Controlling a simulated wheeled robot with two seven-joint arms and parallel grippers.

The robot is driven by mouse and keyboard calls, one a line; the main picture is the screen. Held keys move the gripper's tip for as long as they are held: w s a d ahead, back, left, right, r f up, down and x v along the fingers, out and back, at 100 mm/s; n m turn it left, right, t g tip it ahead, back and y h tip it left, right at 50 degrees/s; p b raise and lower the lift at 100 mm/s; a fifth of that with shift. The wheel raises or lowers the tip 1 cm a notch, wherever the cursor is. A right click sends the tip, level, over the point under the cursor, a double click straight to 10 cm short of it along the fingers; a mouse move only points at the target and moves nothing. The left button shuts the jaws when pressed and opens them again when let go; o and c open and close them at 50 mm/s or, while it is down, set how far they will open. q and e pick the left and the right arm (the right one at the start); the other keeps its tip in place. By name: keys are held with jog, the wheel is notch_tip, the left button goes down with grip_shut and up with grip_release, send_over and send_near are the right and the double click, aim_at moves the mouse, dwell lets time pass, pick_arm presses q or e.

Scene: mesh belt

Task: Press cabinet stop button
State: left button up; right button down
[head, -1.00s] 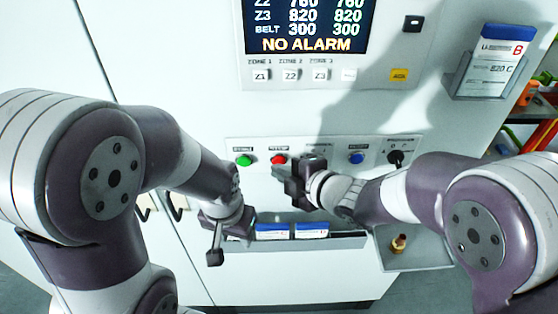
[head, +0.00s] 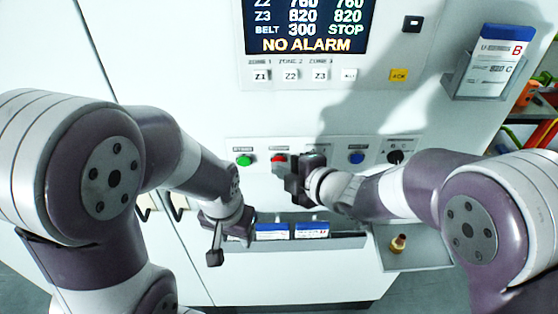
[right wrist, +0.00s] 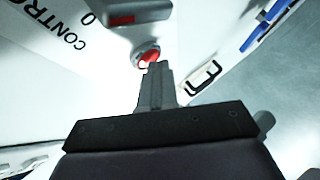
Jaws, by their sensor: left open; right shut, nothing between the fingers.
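The red stop button (head: 278,158) sits on the cabinet's control strip, right of a green button (head: 244,160). My right gripper (head: 282,170) is shut and empty, with its fingertips at the red button. In the right wrist view, the shut fingers (right wrist: 156,78) reach up to the red button (right wrist: 147,54) and overlap its lower edge; they appear to touch it. The display (head: 306,27) reads STOP at the right of the BELT row, with NO ALARM below. My left gripper (head: 226,244) is open and empty, low in front of the cabinet.
A blue button (head: 356,158) and a black rotary knob (head: 396,157) are further right on the strip. Below is a ledge (head: 348,243) with blue-and-white boxes (head: 272,231), and a side tray (head: 420,258) holding a small brass-coloured item. A card holder (head: 483,78) is at upper right.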

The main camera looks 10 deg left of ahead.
dwell(0.5)
jog(key=shift+s+d+b, duration=0.2)
jog(key=shift+s+b, duration=0.2)
jog(key=shift+s, duration=0.35)
jog(key=s+b, duration=0.1)
jog(key=s, duration=0.1)
jog(key=s+d, duration=0.1)
jog(key=s, duration=0.1)
jog(key=shift+s+d+b, duration=0.2)
jog(key=shift+s+b, duration=0.15)
dwell(0.3)
